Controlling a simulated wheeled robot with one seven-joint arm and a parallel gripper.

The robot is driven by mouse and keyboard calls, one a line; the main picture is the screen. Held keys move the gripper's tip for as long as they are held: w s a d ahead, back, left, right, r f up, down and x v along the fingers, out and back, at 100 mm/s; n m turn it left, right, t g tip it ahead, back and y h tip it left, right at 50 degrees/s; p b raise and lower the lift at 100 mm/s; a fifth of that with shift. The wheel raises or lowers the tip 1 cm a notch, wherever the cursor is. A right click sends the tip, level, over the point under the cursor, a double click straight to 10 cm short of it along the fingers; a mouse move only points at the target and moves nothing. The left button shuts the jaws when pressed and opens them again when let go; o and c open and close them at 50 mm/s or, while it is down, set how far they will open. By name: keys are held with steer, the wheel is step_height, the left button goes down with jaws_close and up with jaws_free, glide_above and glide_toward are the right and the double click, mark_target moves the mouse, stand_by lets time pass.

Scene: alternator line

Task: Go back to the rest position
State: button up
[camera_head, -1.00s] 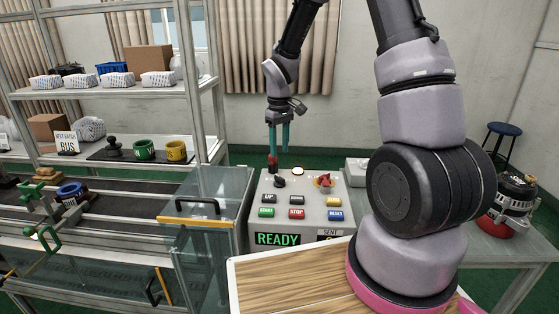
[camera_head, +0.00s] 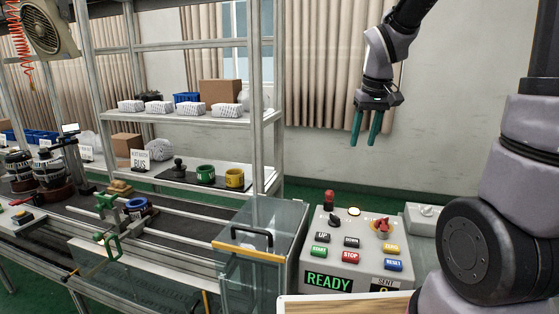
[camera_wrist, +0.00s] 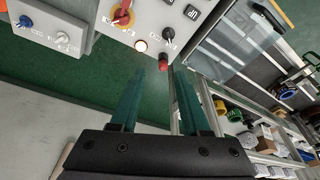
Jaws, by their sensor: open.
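My gripper (camera_head: 367,128) hangs in the air at the upper right in the head view, fingers pointing down. Its two green fingers are apart with nothing between them; the wrist view also shows the empty gap between the fingertips (camera_wrist: 168,70). The control box (camera_head: 337,228) stands below and to the left of the gripper, clear of it. It has several coloured buttons, a black knob, a red-and-yellow rotary switch (camera_head: 382,228) and a display (camera_head: 328,281) reading READY. A red-topped post (camera_head: 329,198) stands at its back edge.
A clear guard box with a yellow edge (camera_head: 248,251) stands left of the control box. Behind it is a shelf rack (camera_head: 188,119) with cartons, white packs and green and yellow cups. A conveyor (camera_head: 75,222) runs at left. The air around the gripper is free.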

steer(key=s+d+r+m+t+y, duration=0.1)
steer(key=s+r+m+t, duration=0.3)
steer(key=s+r, duration=0.7)
steer(key=s+d+m, duration=0.1)
steer(key=s, duration=0.3)
steer(key=shift+s+y, duration=0.2)
steer(key=shift+y, duration=0.1)
